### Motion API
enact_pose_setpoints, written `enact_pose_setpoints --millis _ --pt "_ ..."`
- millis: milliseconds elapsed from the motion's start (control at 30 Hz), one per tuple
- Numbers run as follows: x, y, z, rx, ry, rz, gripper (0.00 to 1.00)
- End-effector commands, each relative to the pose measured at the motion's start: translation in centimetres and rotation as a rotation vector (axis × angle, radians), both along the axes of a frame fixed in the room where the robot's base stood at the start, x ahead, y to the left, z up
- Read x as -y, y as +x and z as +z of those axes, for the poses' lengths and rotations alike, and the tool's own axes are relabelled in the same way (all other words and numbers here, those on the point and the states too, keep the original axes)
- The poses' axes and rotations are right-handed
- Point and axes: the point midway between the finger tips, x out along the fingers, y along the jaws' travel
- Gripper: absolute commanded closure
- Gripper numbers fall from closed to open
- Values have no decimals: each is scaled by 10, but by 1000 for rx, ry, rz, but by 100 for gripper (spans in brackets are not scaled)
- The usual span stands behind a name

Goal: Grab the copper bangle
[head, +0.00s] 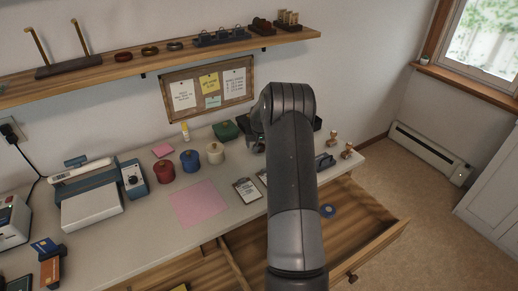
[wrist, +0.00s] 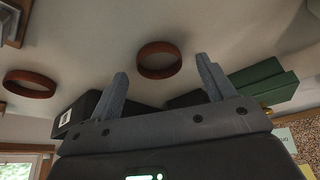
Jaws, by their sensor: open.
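Two reddish-brown, copper-like rings show in the wrist view, which appears upside down. One ring (wrist: 158,46) lies on the pale desktop, between the directions of my two fingers and beyond their tips. The other ring (wrist: 30,75) lies further left in that view. I cannot tell which is the copper bangle. My gripper (wrist: 160,82) is open, with nothing between its fingers, apart from both rings.
A green box (wrist: 262,80) and a black box (wrist: 85,112) stand near the fingers. The green box also shows in the head view (head: 226,131). A drawer (head: 360,225) stands open below.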

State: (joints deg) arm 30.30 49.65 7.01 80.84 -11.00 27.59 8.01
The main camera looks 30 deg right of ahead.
Motion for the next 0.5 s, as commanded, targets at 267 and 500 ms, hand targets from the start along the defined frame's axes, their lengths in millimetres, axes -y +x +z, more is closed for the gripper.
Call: enact_pose_setpoints --millis 267,500 --pt "2 4 -11 2 -1 -1 25" --pt "2 4 -11 1 0 -1 36"
